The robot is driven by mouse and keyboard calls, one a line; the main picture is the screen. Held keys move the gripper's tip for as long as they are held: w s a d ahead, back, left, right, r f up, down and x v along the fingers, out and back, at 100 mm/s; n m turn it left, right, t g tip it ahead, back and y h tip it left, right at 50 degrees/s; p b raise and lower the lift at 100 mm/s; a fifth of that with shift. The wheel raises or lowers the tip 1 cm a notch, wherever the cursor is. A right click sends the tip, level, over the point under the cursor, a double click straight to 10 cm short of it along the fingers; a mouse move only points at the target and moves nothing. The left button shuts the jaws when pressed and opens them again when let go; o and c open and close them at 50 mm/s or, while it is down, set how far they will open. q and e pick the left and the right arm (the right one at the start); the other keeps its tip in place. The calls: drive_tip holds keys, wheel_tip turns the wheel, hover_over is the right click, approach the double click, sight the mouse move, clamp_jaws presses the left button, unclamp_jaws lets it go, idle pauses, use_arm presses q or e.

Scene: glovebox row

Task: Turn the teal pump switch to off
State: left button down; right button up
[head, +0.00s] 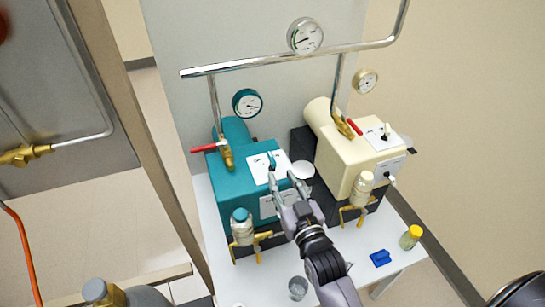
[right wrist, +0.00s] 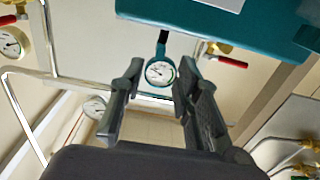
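The teal pump (head: 238,190) stands on the white table, left of a cream pump. On its top is a white plate (head: 265,167) with a small teal switch lever (head: 272,160) standing up; I cannot read its marks. My right gripper (head: 287,180) is over the front edge of the teal pump, just in front of the plate, its fingers apart and pointing towards it. In the right wrist view, the gripper (right wrist: 158,85) is open with nothing between its fingers; the teal pump (right wrist: 265,32) shows at the top and the lever is not visible. My left gripper is not in view.
The cream pump (head: 350,165) has its own switch plate. Red-handled brass valves (head: 226,155), a teal gauge (head: 247,103) and a steel pipe (head: 270,60) rise behind. A glass (head: 298,288), blue item (head: 380,258) and yellow-capped bottle (head: 411,237) stand in front.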

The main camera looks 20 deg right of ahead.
sight(275, 165)
drive_tip(key=w+p, duration=0.1)
drive_tip(key=w, duration=0.7)
drive_tip(key=shift+a, duration=0.15)
drive_tip(key=shift+s, duration=0.1)
clamp_jaws()
